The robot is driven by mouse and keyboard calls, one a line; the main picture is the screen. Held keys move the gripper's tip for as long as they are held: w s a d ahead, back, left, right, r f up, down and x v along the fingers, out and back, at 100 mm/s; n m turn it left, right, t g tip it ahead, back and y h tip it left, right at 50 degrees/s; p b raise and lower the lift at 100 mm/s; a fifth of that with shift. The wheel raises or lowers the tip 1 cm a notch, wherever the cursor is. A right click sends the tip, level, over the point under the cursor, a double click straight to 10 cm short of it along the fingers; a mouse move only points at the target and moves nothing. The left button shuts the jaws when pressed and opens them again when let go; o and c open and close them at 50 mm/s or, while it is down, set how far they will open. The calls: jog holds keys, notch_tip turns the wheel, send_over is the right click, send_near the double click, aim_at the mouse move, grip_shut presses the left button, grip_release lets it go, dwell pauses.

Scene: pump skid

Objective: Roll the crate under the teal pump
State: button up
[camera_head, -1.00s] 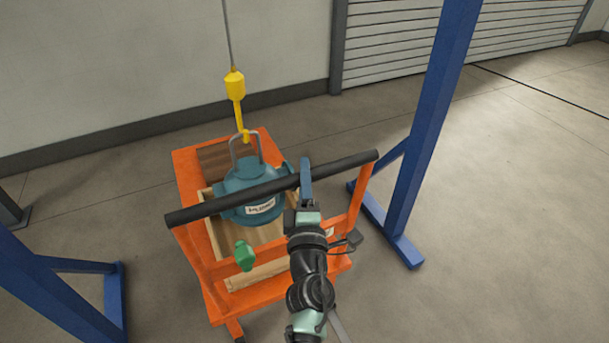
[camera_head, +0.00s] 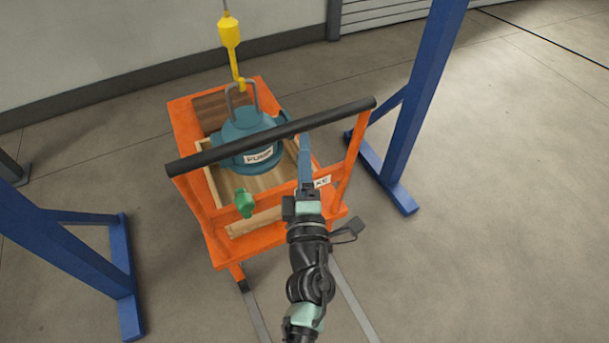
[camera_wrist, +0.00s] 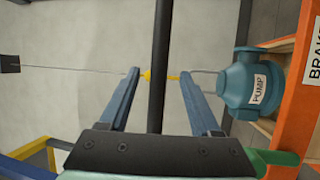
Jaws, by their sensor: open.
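The wooden crate (camera_head: 282,210) sits on an orange cart (camera_head: 222,246) with a black push bar (camera_head: 215,153) across its near side. The teal pump (camera_head: 243,127) hangs by its handle from a yellow hook (camera_head: 241,85). In the picture it overlaps the crate; its height above the crate floor is unclear. My gripper (camera_head: 304,138) is open, its blue fingertips just below the bar in the head view. In the wrist view the black bar shows between my open fingers (camera_wrist: 160,80); I cannot tell how deep it lies. The pump (camera_wrist: 250,86) shows right of them.
Blue frame legs stand at left (camera_head: 60,245) and right (camera_head: 420,100). Floor tracks (camera_head: 355,308) run below the cart. Open floor lies to the right.

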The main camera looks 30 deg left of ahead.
jog(key=shift+v, duration=2.75)
jog(key=w+d+r+m+t+h+p, duration=0.2)
jog(key=d+r+m+h, duration=0.15)
jog(key=r, duration=0.75)
jog(key=w+d+r+m+t+h+p, duration=0.1)
jog(key=w+d+r+m+t+h, duration=0.3)
jog(key=r, duration=0.7)
jog(key=d+r+m+t+p, duration=0.15)
jog(key=d+r+m, duration=0.35)
jog(key=r, duration=0.6)
jog(key=s+d+r+m+p, duration=0.1)
jog(key=s+r+m, duration=0.2)
jog(key=r, duration=0.6)
jog(key=s+d+r+m+t+h+p, duration=0.1)
jog(key=s+r+m, duration=0.3)
jog(key=r, duration=0.5)
jog(key=s+d+r+m+t+h+p, duration=0.1)
jog(key=s+d+r+m+p, duration=0.1)
jog(key=s+r, duration=0.3)
notch_tip(320, 180, up, 4)
jog(key=shift+s+r+m+p, duration=0.1)
jog(key=shift+s+m+p, duration=0.3)
jog(key=shift+m+p, duration=0.3)
jog(key=shift+d+t, duration=0.1)
jog(key=shift+t, duration=0.15)
